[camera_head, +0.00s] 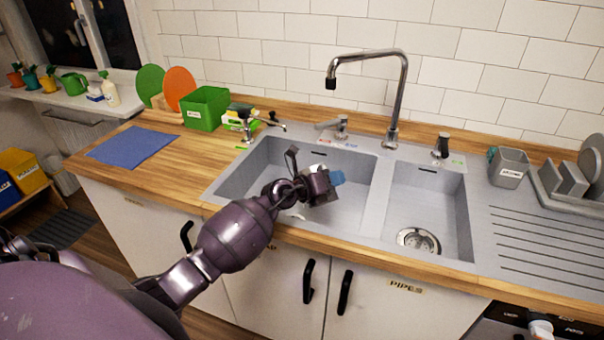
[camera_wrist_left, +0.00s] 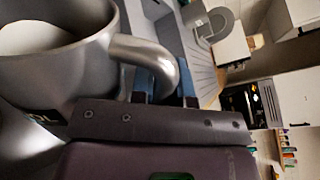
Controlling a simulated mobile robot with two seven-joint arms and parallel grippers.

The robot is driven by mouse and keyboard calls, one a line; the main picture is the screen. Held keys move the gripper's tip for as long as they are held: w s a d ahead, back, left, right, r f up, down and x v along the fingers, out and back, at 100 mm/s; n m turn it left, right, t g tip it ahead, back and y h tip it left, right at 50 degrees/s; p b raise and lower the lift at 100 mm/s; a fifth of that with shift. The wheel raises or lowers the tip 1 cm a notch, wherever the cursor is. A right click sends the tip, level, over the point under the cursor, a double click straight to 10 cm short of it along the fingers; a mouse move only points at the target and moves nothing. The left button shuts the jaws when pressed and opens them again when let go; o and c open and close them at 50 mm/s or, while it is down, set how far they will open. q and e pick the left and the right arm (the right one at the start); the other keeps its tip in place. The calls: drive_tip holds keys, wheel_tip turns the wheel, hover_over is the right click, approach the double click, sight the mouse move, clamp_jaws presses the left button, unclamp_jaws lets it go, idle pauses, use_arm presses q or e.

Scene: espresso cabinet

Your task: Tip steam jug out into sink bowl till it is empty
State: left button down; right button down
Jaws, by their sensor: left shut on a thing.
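The steam jug (camera_wrist_left: 75,70) is a grey metal jug with a curved handle (camera_wrist_left: 150,52), large at the left of the left wrist view. A pale surface, like milk, shows inside it. My left gripper (camera_wrist_left: 168,85) is shut on the handle. In the head view my left gripper (camera_head: 333,180), with blue fingertips, is over the left sink bowl (camera_head: 250,172). My right gripper is not in view.
A tall tap (camera_head: 396,100) stands behind the bowls. A grey container (camera_head: 508,168) and a rack (camera_head: 570,185) stand right of the bowls, by the ribbed drainer (camera_head: 540,245). A green box (camera_head: 205,110) and blue cloth (camera_head: 132,146) are on the left worktop.

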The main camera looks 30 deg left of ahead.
use_arm(q)
drive_tip(key=shift+w+a+r+n, duration=0.2)
drive_tip(key=shift+r+n, duration=0.1)
drive_tip(key=shift+r, duration=0.2)
drive_tip(key=shift+a+r+n+p, duration=0.1)
drive_tip(key=shift+r+n+p, duration=0.15)
drive_tip(key=shift+n+p, duration=0.05)
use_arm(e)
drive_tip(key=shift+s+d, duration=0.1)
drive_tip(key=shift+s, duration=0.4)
use_arm(q)
drive_tip(key=shift+w+a+r, duration=0.1)
drive_tip(key=shift+a+r, duration=0.05)
drive_tip(key=shift+r, duration=0.05)
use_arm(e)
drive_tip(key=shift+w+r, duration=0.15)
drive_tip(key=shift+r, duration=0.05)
use_arm(q)
drive_tip(key=shift+w+a+r+n, duration=0.1)
drive_tip(key=shift+a+r+n, duration=0.1)
drive_tip(key=shift+r+n, duration=0.15)
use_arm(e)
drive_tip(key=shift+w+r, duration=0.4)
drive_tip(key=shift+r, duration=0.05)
use_arm(q)
drive_tip(key=shift+w+a+r+n+g, duration=0.1)
drive_tip(key=shift+r+n+g, duration=0.05)
drive_tip(key=shift+n+g, duration=0.15)
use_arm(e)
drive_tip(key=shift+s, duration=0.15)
